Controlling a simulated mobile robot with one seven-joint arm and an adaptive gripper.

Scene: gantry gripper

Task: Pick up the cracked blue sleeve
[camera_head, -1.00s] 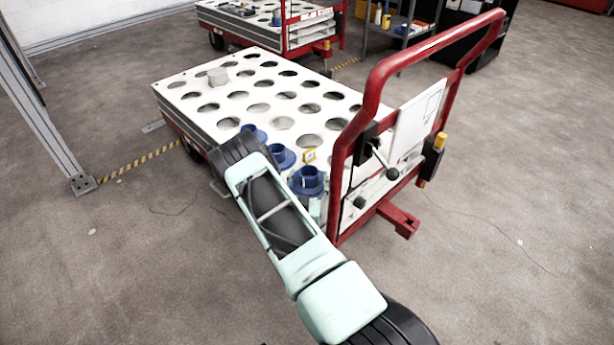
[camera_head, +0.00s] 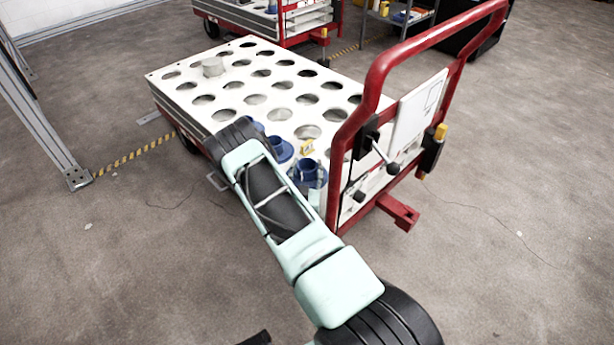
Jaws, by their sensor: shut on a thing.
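Three blue sleeves stand in a row near the handle end of the cart's white perforated top (camera_head: 238,112). The nearest sleeve (camera_head: 307,170) is next to the red handle frame, with my arm crossing close in front. The middle sleeve (camera_head: 279,148) is partly covered by my arm. Only a sliver of the farthest sleeve (camera_head: 256,126) shows beside my arm's black joint. I cannot tell which sleeve is cracked. My gripper is not visible, so its hold on anything is hidden.
The cart's red handle frame (camera_head: 372,75) rises right of the sleeves and carries a white board (camera_head: 418,112). A small yellow tag (camera_head: 307,147) is by the sleeves. A second cart (camera_head: 275,22) is behind.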

